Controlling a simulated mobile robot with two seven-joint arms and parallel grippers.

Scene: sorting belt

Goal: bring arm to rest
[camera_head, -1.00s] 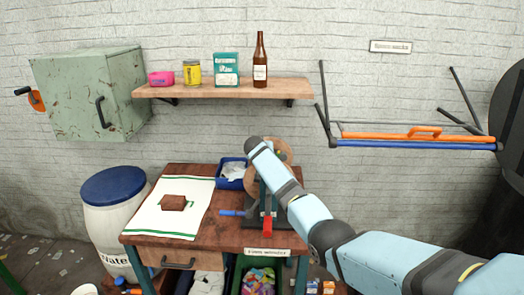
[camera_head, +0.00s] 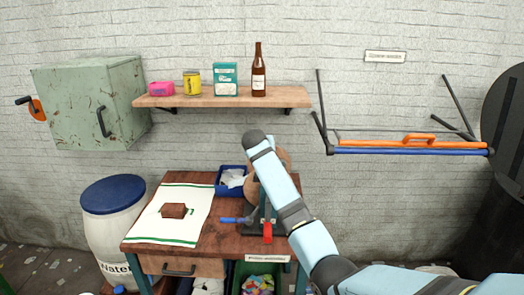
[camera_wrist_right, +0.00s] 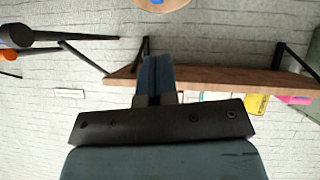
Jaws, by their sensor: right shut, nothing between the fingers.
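My right arm (camera_head: 290,205) comes in from the lower right in the head view and reaches up over the bench, its dark rounded end (camera_head: 257,138) in front of the wall below the shelf. The right gripper's fingers are not distinguishable in the head view. In the right wrist view the right gripper (camera_wrist_right: 158,75) is shut and empty, its dark blue fingers together in front of the shelf's picture area. I cannot tell the distance to the shelf. My left gripper is not in view.
The wooden bench (camera_head: 228,232) holds a white cloth (camera_head: 165,232), a brown block (camera_head: 174,210) and a blue tray (camera_head: 226,190). A round wooden disc (camera_head: 283,160) is partly hidden behind my arm. The wall shelf (camera_head: 215,97) holds several items. An orange-and-blue rack (camera_head: 380,150) is at right.

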